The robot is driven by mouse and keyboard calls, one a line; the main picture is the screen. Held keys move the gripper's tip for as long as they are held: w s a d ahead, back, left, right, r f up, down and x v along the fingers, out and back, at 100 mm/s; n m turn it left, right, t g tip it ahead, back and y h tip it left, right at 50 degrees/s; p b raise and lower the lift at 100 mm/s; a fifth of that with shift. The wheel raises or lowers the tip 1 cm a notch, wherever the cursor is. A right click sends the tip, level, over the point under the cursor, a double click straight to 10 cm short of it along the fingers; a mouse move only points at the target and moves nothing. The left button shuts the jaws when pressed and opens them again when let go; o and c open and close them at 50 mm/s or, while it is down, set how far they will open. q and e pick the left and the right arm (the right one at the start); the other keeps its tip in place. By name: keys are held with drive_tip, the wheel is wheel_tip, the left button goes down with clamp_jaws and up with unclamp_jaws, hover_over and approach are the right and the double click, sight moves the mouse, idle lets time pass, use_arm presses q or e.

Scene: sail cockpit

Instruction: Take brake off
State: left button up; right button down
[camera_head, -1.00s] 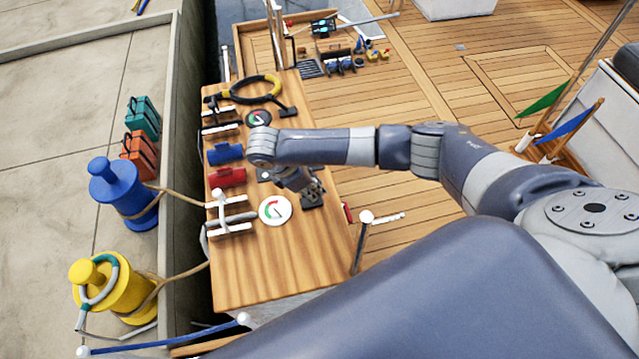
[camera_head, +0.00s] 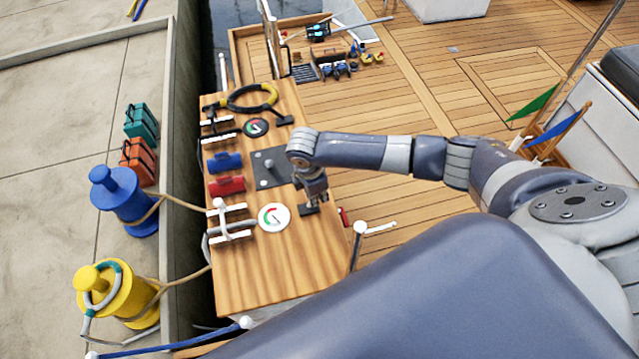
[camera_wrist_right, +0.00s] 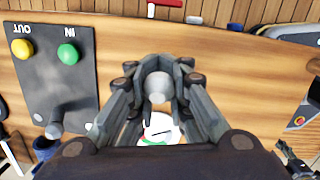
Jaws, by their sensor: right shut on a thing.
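My right gripper (camera_head: 314,197) is over the right edge of the wooden console (camera_head: 235,285), at a small black lever base (camera_head: 308,210). In the right wrist view the gripper (camera_wrist_right: 158,88) is shut on a round grey lever knob (camera_wrist_right: 157,84). The lever's shaft is hidden below the knob, and no label names it as the brake. A white round gauge (camera_head: 273,217) with red and green marks lies left of the lever; part of it shows between the fingers in the wrist view (camera_wrist_right: 158,130). My left gripper is not in view.
A grey panel (camera_head: 270,167) is beside the gripper; the wrist view shows its yellow button (camera_wrist_right: 22,49), green button (camera_wrist_right: 68,53) and a lever (camera_wrist_right: 68,122). Blue (camera_head: 224,162) and red (camera_head: 226,185) clutches sit at left. Teak deck (camera_head: 400,255) lies right.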

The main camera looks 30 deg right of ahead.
drive_tip(key=shift+d+f+t+y, duration=0.25)
drive_tip(key=shift+d+y, duration=0.3)
drive_tip(key=shift+y, duration=0.45)
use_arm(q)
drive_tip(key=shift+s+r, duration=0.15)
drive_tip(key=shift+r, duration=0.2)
use_arm(e)
drive_tip(key=shift+d+y, duration=0.1)
drive_tip(key=shift+y, duration=0.2)
drive_tip(key=c, duration=1.6)
unclamp_jaws()
drive_tip(key=shift+c, duration=0.2)
drive_tip(key=shift+s+d+r, duration=0.1)
drive_tip(key=shift+r, duration=0.15)
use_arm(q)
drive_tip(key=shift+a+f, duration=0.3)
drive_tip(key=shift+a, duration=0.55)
use_arm(e)
wheel_tip(320, 180, up, 11)
drive_tip(key=s+d, duration=0.1)
drive_tip(key=shift+s+d+r, duration=0.15)
drive_tip(key=shift+d+r, duration=0.05)
drive_tip(key=shift+d, duration=0.15)
